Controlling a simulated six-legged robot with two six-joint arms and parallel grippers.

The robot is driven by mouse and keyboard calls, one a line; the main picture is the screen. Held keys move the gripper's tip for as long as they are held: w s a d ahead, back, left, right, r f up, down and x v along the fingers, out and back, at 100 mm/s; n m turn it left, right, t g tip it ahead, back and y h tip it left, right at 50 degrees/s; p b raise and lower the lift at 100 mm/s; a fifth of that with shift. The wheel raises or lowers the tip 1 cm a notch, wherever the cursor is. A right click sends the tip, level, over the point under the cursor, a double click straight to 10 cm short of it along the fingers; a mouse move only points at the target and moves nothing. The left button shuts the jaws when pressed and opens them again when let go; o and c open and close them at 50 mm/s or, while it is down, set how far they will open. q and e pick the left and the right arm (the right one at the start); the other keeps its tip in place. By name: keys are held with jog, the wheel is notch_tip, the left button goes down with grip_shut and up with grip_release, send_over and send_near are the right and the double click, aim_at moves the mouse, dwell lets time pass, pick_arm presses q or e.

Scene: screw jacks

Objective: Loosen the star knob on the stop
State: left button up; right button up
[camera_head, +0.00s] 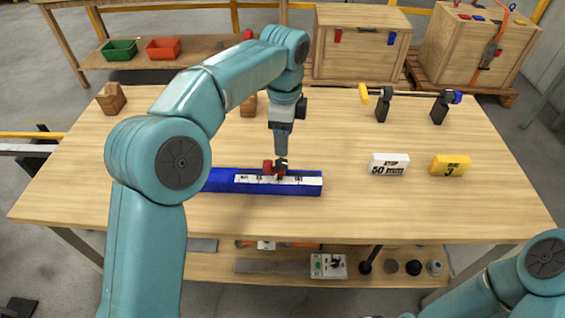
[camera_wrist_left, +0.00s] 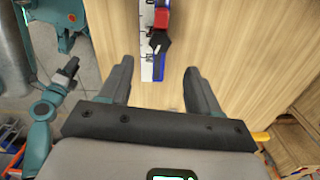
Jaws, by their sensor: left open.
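A red stop (camera_head: 267,167) sits on a blue rail (camera_head: 225,182) with a white scale strip, on the near part of the table. Its dark star knob (camera_head: 281,166) is on the right side of the stop. In the left wrist view the red stop (camera_wrist_left: 161,18) and the black knob (camera_wrist_left: 158,43) show at the top. My left gripper (camera_head: 281,152) points down over the knob. In the left wrist view its fingers (camera_wrist_left: 157,66) are apart with nothing between them. My right gripper (camera_wrist_left: 66,70) shows small at the left of that view; its jaws are unclear.
A white block (camera_head: 389,165) and a yellow block (camera_head: 449,166) lie right of the rail. A black-posted bar (camera_head: 410,95) stands at the back right. A wooden block (camera_head: 111,98) is at the back left. The table front right is clear.

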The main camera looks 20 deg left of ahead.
aim_at(283, 162)
pick_arm(q)
notch_tip(283, 162, down, 8)
jog(key=shift+a+r+b, duration=0.1)
jog(key=shift+b, duration=0.35)
jog(key=c, duration=1.1)
jog(key=shift+o, duration=0.2)
jog(key=shift+r+n+p, duration=0.25)
jog(key=shift+n+p, duration=0.6)
jog(key=shift+n, duration=0.15)
jog(key=shift+f+n+p, duration=0.1)
jog(key=shift+n+p, duration=0.25)
jog(key=shift+n, duration=0.65)
jog(key=shift+f+n, duration=0.1)
jog(key=shift+n, duration=0.2)
